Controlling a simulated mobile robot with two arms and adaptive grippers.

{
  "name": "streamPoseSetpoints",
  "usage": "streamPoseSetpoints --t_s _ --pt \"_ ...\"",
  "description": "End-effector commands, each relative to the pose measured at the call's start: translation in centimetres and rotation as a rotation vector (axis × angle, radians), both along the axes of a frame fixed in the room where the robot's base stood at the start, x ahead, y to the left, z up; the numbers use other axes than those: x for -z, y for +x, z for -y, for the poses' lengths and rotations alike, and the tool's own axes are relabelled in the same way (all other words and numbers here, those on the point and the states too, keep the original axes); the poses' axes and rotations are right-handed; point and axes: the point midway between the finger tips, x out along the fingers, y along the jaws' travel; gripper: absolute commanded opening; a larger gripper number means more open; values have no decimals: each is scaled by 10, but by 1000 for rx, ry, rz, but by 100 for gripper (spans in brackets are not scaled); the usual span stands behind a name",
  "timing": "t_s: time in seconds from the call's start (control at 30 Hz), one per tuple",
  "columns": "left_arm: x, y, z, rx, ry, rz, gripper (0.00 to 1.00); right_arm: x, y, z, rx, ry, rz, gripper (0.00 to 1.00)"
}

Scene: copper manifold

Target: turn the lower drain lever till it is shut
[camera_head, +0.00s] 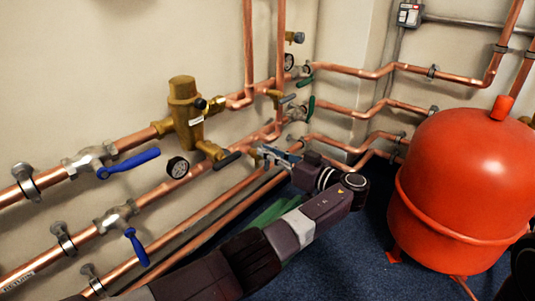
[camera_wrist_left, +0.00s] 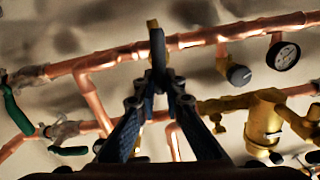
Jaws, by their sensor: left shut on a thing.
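My left gripper (camera_head: 268,153) reaches in from the left to the lower copper pipe run. In the left wrist view, its two blue-grey fingers (camera_wrist_left: 158,80) are shut on a dark lever (camera_wrist_left: 157,46). The lever joins a small brass drain valve (camera_wrist_left: 152,23) on a copper pipe. In the head view the fingers largely hide this lever, and only a little of the brass valve shows beside them. How far the lever is turned I cannot tell. My right gripper is not in view.
A dark-handled fitting (camera_head: 227,161) and a gauge (camera_head: 177,167) are left of the gripper. Green levers (camera_head: 311,106) sit close by on the right. Blue levers (camera_head: 129,164) are at the left. A red tank (camera_head: 455,175) stands on the blue floor at right.

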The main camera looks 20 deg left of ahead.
Motion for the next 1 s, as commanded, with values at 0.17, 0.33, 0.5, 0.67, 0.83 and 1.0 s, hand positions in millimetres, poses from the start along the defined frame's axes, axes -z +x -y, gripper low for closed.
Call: streamPoseSetpoints --t_s 0.17,0.33,0.5,0.67,0.83,1.0 --pt "2 4 2 1 50 -141 0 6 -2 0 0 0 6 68" --pt "4 8 3 0 106 -293 0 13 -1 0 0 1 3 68" --pt "7 11 5 1 162 -446 0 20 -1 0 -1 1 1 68" --pt "9 14 6 2 213 -589 0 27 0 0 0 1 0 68" --pt "12 17 7 1 269 -740 0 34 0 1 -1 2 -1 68" --pt "16 19 8 2 323 -892 0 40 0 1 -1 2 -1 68"
